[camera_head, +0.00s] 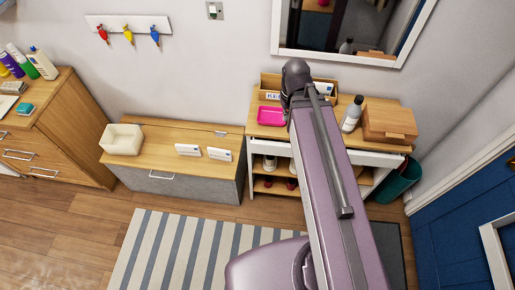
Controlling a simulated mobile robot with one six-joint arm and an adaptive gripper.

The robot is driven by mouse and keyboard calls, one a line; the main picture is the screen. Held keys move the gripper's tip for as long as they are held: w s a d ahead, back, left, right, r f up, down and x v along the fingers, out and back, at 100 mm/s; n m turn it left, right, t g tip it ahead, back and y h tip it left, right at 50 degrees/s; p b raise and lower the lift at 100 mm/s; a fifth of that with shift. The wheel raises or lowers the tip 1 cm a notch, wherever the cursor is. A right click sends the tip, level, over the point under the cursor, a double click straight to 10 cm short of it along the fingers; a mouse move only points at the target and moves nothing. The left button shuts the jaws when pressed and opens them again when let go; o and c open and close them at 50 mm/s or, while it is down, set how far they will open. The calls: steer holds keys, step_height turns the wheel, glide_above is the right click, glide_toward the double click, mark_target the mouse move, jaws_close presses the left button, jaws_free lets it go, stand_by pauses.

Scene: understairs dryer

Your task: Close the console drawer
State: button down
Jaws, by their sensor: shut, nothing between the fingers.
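The console (378,146) stands against the back wall, right of centre, with a wooden top and open shelves below. A pale band, seemingly the drawer front (376,158), runs under its top. My arm crosses the middle of the console and hides much of this band. I cannot tell how far the drawer stands out. My arm's dark joint is over the back of the console top. My gripper does not show; the arm seems to hide it.
A pink tray (271,116), a white bottle (351,114) and a wooden box (389,122) stand on the console. A green bin (401,179) is at its right. A low cabinet (172,165) stands left. A striped rug (185,245) covers the floor in front.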

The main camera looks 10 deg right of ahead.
steer(key=a, duration=0.1)
steer(key=r, duration=0.1)
steer(key=a, duration=0.1)
steer(key=shift+s+a+r+m+p, duration=0.25)
steer(key=shift+a+m+p, duration=0.05)
steer(key=shift+m+p, duration=0.1)
steer(key=shift+a, duration=0.1)
